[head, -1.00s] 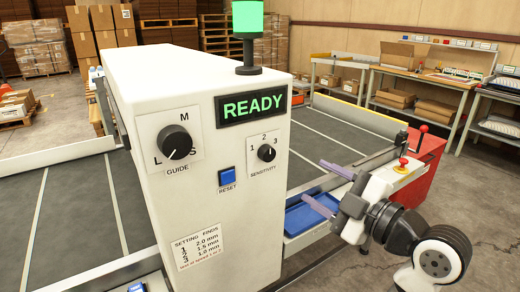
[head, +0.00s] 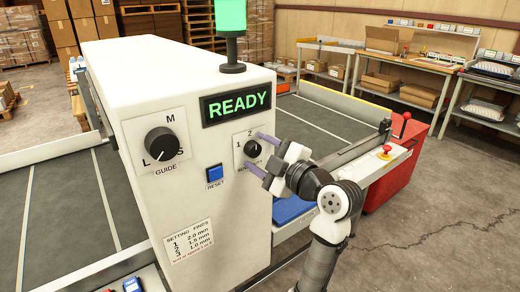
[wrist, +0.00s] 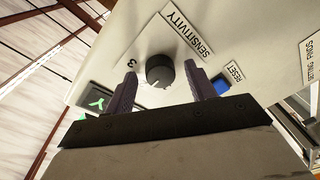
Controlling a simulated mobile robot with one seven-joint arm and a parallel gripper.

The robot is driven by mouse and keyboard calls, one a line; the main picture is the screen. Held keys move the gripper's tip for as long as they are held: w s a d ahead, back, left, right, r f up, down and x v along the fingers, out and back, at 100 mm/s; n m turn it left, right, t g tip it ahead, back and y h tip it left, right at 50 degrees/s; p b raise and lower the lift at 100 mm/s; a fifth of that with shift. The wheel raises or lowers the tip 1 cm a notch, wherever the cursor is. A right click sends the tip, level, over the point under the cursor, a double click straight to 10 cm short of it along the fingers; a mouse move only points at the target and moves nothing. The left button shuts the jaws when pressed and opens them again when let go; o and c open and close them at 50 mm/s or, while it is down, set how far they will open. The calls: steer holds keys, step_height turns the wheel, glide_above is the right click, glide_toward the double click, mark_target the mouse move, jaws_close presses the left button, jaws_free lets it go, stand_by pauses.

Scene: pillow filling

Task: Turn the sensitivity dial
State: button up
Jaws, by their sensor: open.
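The sensitivity dial (head: 252,148) is a small black knob on a white plate marked 1, 2 and 3, on the front of the white machine. In the head view my gripper (head: 261,154) is at the dial, with one purple finger above it and one below, partly covering the plate. In the wrist view the dial (wrist: 160,70) lies between the two open fingertips (wrist: 161,80), with a visible gap on each side. The dial's pointer setting is hard to read in the head view.
The blue reset button (head: 215,174) is left of and below the dial. The larger guide dial (head: 162,144) is further left. A READY display (head: 236,104) glows green above. A blue tray (head: 292,209) and a red cabinet (head: 398,172) are to the right.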

steer(key=shift+w+a, duration=0.1)
steer(key=shift+c, duration=0.4)
steer(key=c, duration=0.9)
steer(key=shift+f+m, duration=0.1)
steer(key=shift+m, duration=0.2)
steer(key=m+b, duration=0.1)
steer(key=m, duration=0.3)
steer(key=shift+m+t, duration=0.3)
steer(key=shift+m, duration=0.1)
steer(key=m+p, duration=0.1)
steer(key=m, duration=0.6)
steer(key=shift+t, duration=0.4)
